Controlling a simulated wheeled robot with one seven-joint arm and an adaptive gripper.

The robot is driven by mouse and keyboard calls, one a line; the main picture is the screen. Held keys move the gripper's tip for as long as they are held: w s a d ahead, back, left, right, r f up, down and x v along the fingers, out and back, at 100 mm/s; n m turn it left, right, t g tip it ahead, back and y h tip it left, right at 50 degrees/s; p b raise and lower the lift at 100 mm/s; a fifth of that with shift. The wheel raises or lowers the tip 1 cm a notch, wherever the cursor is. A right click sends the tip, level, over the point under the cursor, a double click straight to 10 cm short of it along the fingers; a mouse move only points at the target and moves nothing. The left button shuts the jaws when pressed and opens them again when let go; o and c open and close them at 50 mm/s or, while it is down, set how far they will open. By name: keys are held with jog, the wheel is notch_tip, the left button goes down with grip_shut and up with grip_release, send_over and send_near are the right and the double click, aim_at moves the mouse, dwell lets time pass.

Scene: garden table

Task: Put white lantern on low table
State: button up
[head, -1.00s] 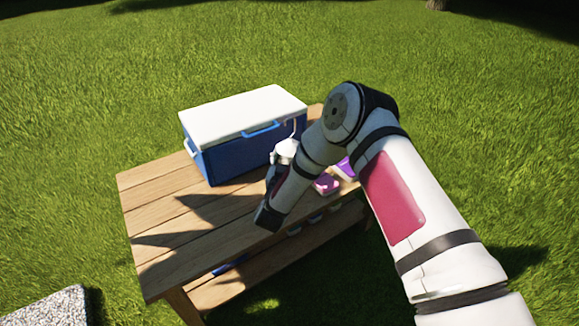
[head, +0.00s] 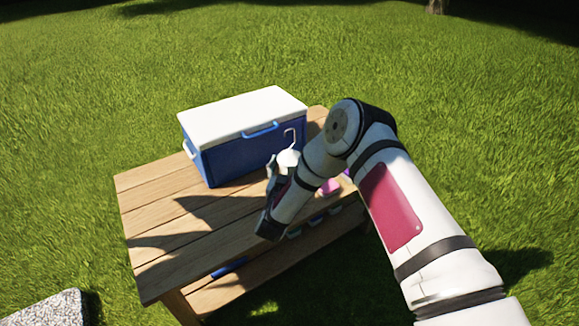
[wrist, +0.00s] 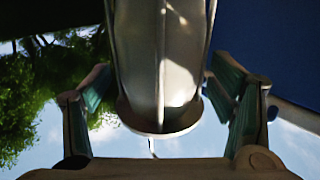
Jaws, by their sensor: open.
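The white lantern (head: 288,158) stands on the wooden table in front of the blue cooler, its thin wire handle raised. My arm hides its lower part. My gripper (head: 272,179) is beside it at the table top, partly hidden by my own wrist. In the wrist view, a glossy pale body, which seems to be the lantern (wrist: 160,60), fills the space between the spread fingers of my gripper (wrist: 162,105). The fingers are open, with a gap on each side. A speckled pale slab (head: 45,308) is at the lower left; I cannot tell whether it is the low table.
A blue cooler with a white lid (head: 240,115) stands close behind the lantern. The wooden table (head: 150,205) has bare planks at left and a lower shelf (head: 270,268) with small things. A pink item (head: 330,187) sits right of my wrist. Grass surrounds everything.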

jog(key=shift+r, duration=0.2)
jog(key=s+a+p, duration=0.2)
jog(key=s+p, duration=0.1)
jog(key=s, duration=0.8)
jog(key=shift+s+a, duration=0.15)
jog(key=shift+s, duration=0.25)
